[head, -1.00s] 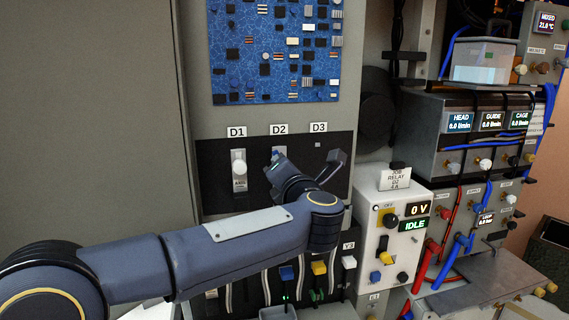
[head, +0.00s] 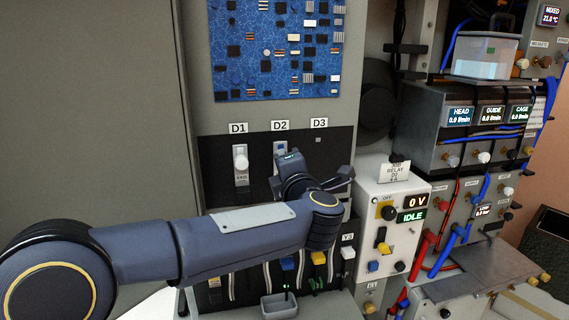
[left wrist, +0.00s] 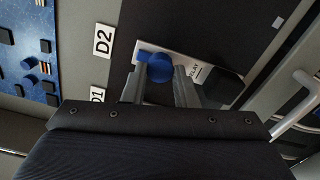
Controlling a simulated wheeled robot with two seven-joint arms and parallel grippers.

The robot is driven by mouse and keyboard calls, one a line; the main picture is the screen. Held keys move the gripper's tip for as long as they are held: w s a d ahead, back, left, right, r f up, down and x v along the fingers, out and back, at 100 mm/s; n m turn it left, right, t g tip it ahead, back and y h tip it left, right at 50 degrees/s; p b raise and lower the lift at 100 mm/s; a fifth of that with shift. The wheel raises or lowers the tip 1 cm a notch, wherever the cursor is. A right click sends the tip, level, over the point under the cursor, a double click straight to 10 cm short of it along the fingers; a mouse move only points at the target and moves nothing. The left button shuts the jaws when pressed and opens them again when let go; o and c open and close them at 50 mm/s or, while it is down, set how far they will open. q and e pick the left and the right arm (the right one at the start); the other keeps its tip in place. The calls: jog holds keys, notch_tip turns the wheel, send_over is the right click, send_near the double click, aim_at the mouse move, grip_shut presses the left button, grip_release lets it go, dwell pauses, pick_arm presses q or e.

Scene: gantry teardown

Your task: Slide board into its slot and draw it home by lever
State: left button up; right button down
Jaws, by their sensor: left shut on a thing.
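My left gripper (head: 287,159) is at the black strip under the label D2. In the left wrist view its two fingers (left wrist: 161,72) are shut on a round blue knob (left wrist: 158,66) in front of a white plate lettered RELAY. In the head view the gripper and wrist hide most of this knob. A blue board with many small parts (head: 277,50) is upright on the panel above; its edge also shows in the left wrist view (left wrist: 28,60). I cannot tell whether it is the task's board. My right gripper is not in view.
A white-knobbed switch (head: 240,163) is under D1. Below my arm are levers with blue, yellow and white knobs (head: 318,258) and a small grey tray (head: 279,307). Right of my wrist is a white box reading IDLE (head: 392,230), then pump units with hoses (head: 470,150).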

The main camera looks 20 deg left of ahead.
pick_arm(q)
jog(key=shift+d+f, duration=0.25)
jog(key=shift+d, duration=0.05)
jog(key=o, duration=1)
jog(key=shift+s+r, duration=0.15)
jog(key=shift+r, duration=0.05)
jog(key=shift+a, duration=0.1)
jog(key=b+v, duration=0.2)
jog(key=v, duration=0.5)
jog(key=shift+s, duration=0.35)
